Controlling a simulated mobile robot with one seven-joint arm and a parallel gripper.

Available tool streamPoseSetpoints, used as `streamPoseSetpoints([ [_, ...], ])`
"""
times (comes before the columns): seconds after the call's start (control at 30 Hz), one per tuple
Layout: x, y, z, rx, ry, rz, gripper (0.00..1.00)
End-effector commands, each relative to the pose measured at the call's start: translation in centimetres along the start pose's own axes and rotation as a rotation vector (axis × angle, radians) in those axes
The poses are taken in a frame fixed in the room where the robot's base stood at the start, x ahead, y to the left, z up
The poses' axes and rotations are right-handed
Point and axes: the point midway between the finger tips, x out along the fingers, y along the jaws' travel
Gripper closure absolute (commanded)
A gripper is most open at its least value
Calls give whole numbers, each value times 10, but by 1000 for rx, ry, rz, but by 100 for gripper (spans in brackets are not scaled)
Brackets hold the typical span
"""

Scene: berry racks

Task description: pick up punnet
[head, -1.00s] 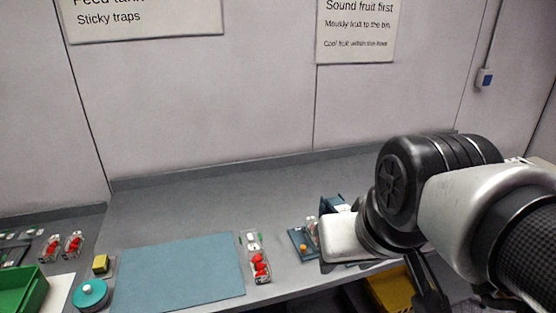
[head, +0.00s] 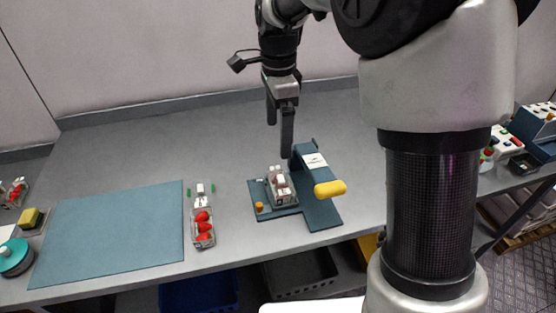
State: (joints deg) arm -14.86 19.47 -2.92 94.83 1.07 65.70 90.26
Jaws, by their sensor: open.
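A clear punnet (head: 280,188) sits in the blue press-like fixture (head: 318,208) with the yellow handle, on the grey bench. Its contents look pale and reddish, too small to tell. Another clear punnet (head: 202,230) with red strawberries stands on the bench, just right of the blue-grey mat. My gripper (head: 280,138) points down with its two fingers apart and empty. In the picture it is above the punnet in the fixture, and appears clear of it.
The blue-grey mat (head: 110,235) lies flat at left, with a yellow sponge (head: 30,219) and a teal round container (head: 15,257) beside it. An orange knob (head: 259,207) is on the fixture's left side. The bench behind the mat is clear.

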Motion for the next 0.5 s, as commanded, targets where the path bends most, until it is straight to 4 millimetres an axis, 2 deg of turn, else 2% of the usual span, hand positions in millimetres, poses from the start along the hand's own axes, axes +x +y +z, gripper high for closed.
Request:
streamPoseSetpoints([
  [0.3, 69, 2, -1, 1, 0, 5, 10],
  [0.5, 104, 2, -1, 0, 0, 4, 10],
])
